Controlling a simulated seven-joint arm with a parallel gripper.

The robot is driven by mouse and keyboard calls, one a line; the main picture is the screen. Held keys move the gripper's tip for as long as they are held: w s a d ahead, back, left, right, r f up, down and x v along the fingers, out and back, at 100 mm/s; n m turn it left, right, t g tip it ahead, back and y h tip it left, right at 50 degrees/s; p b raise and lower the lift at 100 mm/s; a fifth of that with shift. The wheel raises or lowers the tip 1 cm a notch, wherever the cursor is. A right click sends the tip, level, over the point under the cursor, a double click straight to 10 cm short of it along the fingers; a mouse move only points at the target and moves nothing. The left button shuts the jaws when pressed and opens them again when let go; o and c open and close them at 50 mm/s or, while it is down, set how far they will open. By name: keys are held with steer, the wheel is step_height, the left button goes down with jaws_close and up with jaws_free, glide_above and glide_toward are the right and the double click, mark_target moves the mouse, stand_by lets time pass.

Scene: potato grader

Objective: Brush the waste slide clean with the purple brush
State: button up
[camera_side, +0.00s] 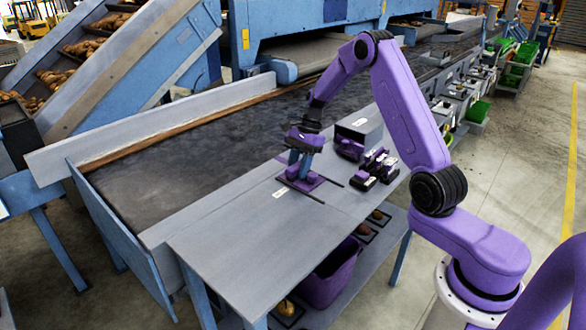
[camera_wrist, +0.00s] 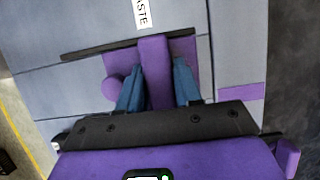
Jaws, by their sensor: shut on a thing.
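My gripper (camera_side: 299,165) points down at the grey worktop, low over the purple waste slide (camera_side: 314,183). In the wrist view its two blue fingers (camera_wrist: 157,88) are shut on an upright purple bar, which looks like the purple brush (camera_wrist: 155,62). The flat purple plate of the slide (camera_wrist: 184,47) lies behind and under the brush, with a round purple knob (camera_wrist: 113,89) at left. A dark slot and a white label ending in "STE" lie beside the plate. The brush's lower end is hidden, so I cannot tell whether it touches the slide. No dirt can be made out.
A dark conveyor belt (camera_side: 210,145) runs along the far side. A purple bin (camera_side: 330,275) sits under the worktop. The worktop's near-left part (camera_side: 235,240) is clear.

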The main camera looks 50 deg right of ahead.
mark_target(287, 168)
steer(key=shift+d, duration=2)
steer(key=a, duration=0.4)
steer(key=shift+a, duration=0.2)
steer(key=shift+a+r, duration=0.15)
steer(key=shift+a, duration=0.2)
steer(key=shift+a+f, duration=0.2)
steer(key=shift+a, duration=0.25)
steer(key=shift+a+r, duration=0.1)
steer(key=shift+a, duration=0.6)
steer(key=shift+w+a, duration=0.15)
steer(key=shift+w, duration=0.65)
steer(key=shift+d, duration=3.65)
steer(key=shift+a, duration=2.15)
steer(key=shift+a+r, duration=0.1)
steer(key=shift+a, duration=1.45)
step_height(287, 168, up, 8)
